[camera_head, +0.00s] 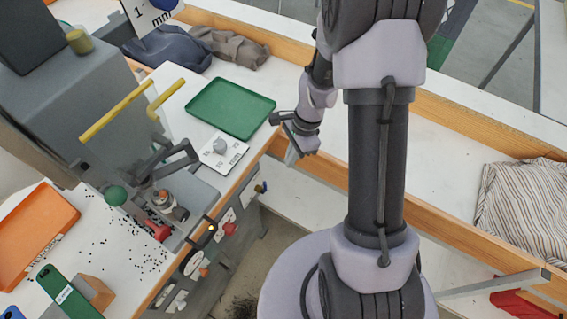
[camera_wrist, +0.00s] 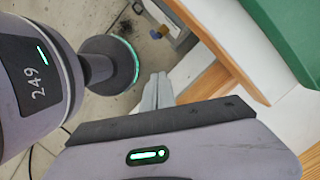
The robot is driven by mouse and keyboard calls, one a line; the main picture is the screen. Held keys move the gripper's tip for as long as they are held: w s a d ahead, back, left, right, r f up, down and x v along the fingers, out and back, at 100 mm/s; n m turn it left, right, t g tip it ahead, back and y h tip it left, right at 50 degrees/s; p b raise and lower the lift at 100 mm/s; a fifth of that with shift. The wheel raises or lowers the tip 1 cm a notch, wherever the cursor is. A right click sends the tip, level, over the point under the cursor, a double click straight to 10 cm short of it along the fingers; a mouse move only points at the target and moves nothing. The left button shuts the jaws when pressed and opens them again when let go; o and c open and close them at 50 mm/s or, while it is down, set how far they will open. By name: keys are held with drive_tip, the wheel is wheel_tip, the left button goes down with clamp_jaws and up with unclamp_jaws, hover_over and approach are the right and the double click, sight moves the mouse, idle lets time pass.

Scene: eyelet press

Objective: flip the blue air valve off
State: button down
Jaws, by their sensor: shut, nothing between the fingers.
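The blue air valve (camera_head: 261,187) is a small blue handle on a brass-coloured fitting at the right end of the press's front panel, below the bench edge. What looks like the same valve shows small near the top of the wrist view (camera_wrist: 186,42); its exact handle angle is too small to tell. My gripper (camera_head: 291,156) is shut and empty, above and to the right of the valve in the head view, apart from it.
The wooden bench edge (camera_head: 232,204) runs beside the valve. The front panel (camera_head: 208,262) carries red knobs and switches.

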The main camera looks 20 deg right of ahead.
drive_tip(key=a+f+b, duration=0.4)
drive_tip(key=a+f, duration=0.1)
drive_tip(key=f, duration=0.2)
drive_tip(key=shift+a+f, duration=0.15)
drive_tip(key=shift+a, duration=0.25)
drive_tip(key=shift+s, duration=0.1)
drive_tip(key=shift+a, duration=0.1)
